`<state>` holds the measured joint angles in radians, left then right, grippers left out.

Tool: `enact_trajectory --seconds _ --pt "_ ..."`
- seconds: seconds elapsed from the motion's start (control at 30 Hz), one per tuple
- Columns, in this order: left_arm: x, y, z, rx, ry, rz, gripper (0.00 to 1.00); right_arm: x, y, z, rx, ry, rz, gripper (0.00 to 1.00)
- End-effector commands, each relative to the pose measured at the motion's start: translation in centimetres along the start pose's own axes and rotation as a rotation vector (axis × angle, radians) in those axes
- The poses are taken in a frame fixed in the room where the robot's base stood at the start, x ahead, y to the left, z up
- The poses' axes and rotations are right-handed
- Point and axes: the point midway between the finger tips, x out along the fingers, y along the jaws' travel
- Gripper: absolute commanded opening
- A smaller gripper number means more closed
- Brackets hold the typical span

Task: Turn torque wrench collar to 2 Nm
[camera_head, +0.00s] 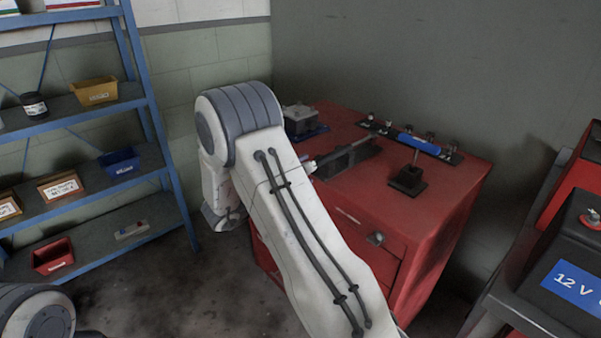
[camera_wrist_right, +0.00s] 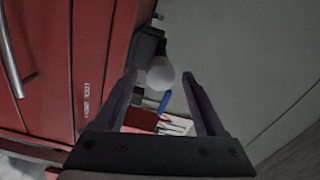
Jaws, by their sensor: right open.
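The collar's scale is too small to read. My right arm crosses in front of the cabinet and bends down at its left, with its wrist end (camera_head: 222,214) beside the cabinet. Its fingers are not clear there. In the right wrist view my right gripper (camera_wrist_right: 162,85) is open, with nothing between its fingers. My left gripper is out of view.
Blue shelves (camera_head: 150,95) with bins stand at the left. A black 12 V unit (camera_head: 560,250) is at the right. Floor is clear between shelves and cabinet.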

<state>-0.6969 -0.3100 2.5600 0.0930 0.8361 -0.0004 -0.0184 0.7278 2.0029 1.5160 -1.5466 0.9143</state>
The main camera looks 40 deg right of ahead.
Motion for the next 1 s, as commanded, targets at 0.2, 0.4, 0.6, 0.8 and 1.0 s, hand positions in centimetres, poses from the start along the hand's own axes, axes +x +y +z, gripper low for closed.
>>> enact_trajectory --seconds 0.2,0.4,0.6,0.8,1.0 --pt "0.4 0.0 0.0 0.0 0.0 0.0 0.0 -1.8 0.1 0.2 0.0 -0.005 -0.001 0.72" --pt "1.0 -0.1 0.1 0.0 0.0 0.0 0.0 -5.8 0.1 0.1 0.001 -0.006 -0.002 0.72" --pt "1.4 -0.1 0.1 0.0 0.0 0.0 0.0 -9.1 0.1 0.1 0.001 -0.003 -0.001 0.72" --pt "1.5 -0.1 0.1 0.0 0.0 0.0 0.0 -10.4 0.0 0.0 0.0 0.0 0.0 0.72" --pt "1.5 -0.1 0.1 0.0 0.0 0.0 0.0 -10.5 0.0 0.0 0.0 0.0 0.0 0.72"
